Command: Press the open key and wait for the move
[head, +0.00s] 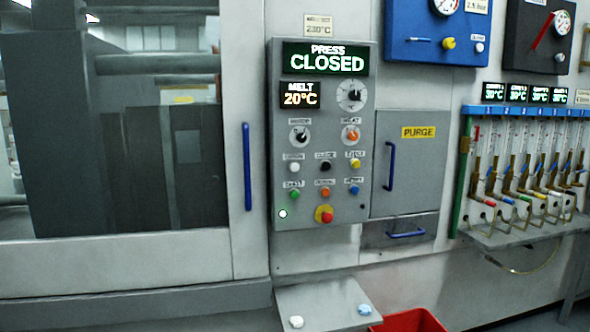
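The grey control panel (320,210) stands mid-view. Its upper display (326,60) reads PRESS CLOSED in green and white. A smaller display (300,95) reads MELT 20°C. Below the knobs, a white key (294,167), a black key (326,167) and a yellow key (355,164) form one row. A green key (294,194), an orange key (325,193) and a blue key (354,189) form the row below. The key labels are too blurred to read surely. Neither of my grippers is in view.
The press window (160,160) with a blue door handle (248,165) is at left. A red stop button (324,213) is low on the panel. A PURGE door (412,160) and a rack of flow tubes (520,165) stand right. A grey shelf (325,300) and a red bin (410,321) are below.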

